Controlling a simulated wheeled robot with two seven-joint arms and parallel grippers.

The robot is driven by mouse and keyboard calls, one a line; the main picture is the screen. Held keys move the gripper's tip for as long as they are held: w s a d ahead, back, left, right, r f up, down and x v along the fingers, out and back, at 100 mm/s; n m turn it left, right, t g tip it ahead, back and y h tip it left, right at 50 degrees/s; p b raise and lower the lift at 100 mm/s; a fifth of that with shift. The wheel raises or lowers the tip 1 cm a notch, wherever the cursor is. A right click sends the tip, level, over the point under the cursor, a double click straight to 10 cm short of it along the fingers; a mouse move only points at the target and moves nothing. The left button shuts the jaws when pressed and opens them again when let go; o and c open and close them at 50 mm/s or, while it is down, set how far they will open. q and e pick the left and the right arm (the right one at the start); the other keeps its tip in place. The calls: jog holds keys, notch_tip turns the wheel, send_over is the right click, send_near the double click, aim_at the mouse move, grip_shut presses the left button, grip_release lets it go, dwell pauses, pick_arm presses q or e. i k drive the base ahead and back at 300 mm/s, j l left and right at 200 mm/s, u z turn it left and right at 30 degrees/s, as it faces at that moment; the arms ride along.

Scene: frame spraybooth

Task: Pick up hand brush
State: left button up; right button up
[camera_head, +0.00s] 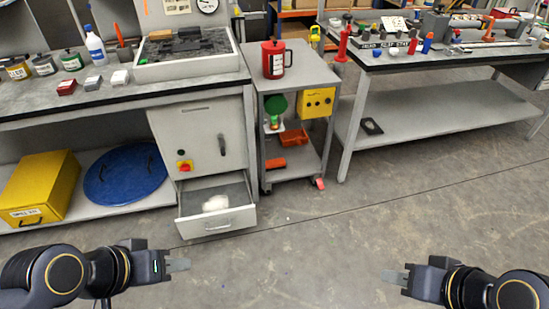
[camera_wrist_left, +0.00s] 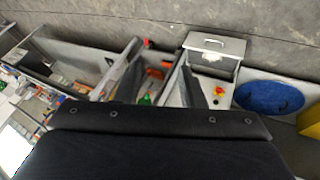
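I cannot pick out the hand brush for certain. A thin upright item with an orange-brown handle (camera_head: 120,38) stands on the left bench beside a blue-and-white bottle, but it is too small to identify. My left gripper (camera_head: 184,265) is empty above the floor in front of the open drawer. In the left wrist view its two grey fingers (camera_wrist_left: 161,84) appear spread apart. My right gripper (camera_head: 388,277) is over bare floor at the lower right, with nothing visible in it. Its finger gap is not clear.
An open drawer (camera_head: 218,222) holding a white item juts out below the left bench (camera_head: 40,98). A grey trolley (camera_head: 305,78) carries a red can (camera_head: 273,60). The right bench (camera_head: 405,62) holds several tools. A yellow box (camera_head: 42,185) sits low left. The front floor is clear.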

aim_at(280, 163)
jog(key=i+l+u, duration=0.2)
jog(key=i+l, duration=0.2)
jog(key=l, duration=0.2)
jog(key=i+l+u, duration=0.2)
jog(key=i+l, duration=0.2)
jog(key=l, duration=0.25)
jog(key=i+l, duration=0.15)
jog(key=l, duration=0.2)
jog(key=i+l+u, duration=0.15)
jog(key=l, duration=0.2)
jog(key=i+l+u, duration=0.1)
jog(key=l, duration=0.25)
jog(key=i, duration=0.1)
